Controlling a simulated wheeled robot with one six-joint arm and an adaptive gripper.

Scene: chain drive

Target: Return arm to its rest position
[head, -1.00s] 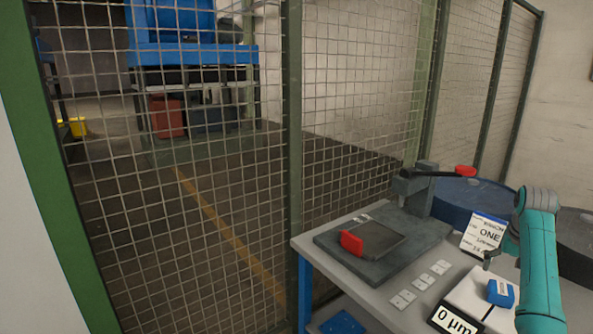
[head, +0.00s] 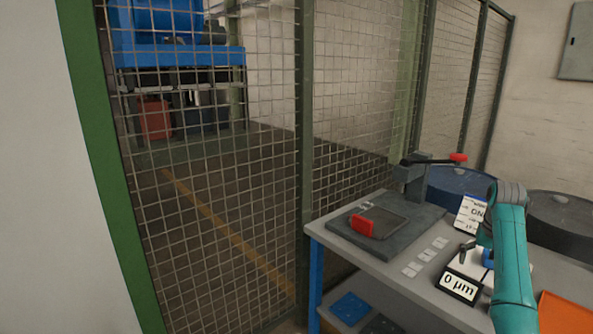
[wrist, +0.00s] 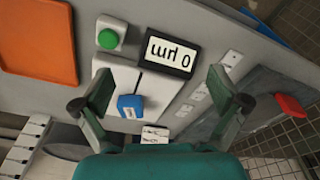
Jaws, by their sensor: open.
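My arm shows as a teal link at the right of the head view, over the workbench (head: 400,262). In the wrist view my gripper (wrist: 160,92) is open, its two dark fingers spread wide with nothing between them held. Below it on the bench lies a white device with a blue block (wrist: 130,105) and a display (wrist: 170,52) reading 0 µm. The display also shows in the head view (head: 459,286). In the head view the fingers are mostly hidden behind my arm, near the device.
A dark plate fixture (head: 345,236) with a red handle (head: 362,228) and lever sits on the bench. Small light plates (head: 426,255) lie beside it. An orange tray (wrist: 38,40) and green button (wrist: 107,39) are near the device. Mesh fence (head: 220,200) and dark drums (head: 560,215) stand behind.

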